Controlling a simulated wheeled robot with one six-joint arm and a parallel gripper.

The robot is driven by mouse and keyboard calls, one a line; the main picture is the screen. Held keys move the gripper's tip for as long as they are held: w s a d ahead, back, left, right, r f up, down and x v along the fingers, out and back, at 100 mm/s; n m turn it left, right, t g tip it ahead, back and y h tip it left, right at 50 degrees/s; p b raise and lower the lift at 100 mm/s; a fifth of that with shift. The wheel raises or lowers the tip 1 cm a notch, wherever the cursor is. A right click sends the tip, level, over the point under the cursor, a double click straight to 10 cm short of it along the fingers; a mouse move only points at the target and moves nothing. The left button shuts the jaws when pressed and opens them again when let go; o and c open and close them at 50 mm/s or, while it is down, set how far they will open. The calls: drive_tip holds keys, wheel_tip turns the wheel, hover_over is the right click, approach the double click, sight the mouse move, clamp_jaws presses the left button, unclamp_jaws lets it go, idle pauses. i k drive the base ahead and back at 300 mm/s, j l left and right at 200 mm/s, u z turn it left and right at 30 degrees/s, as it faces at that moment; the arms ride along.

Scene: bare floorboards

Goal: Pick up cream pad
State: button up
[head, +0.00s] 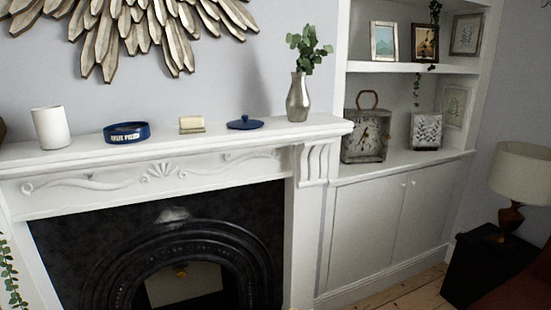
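A small cream block-like thing (192,124), which looks like the cream pad, rests on the white mantelpiece (255,137). It sits between a blue round dish (127,133) with pale lettering on its left and a flat dark blue lidded thing (245,123) on its right, apart from both. Its near side looks darker tan below a paler top. My gripper is not in view.
A white cup (50,128) stands at the mantel's left and a silver vase (298,98) with leaves at its right. A black fireplace (75,250) is below.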

sight(192, 124)
drive_tip(key=u, duration=1.25)
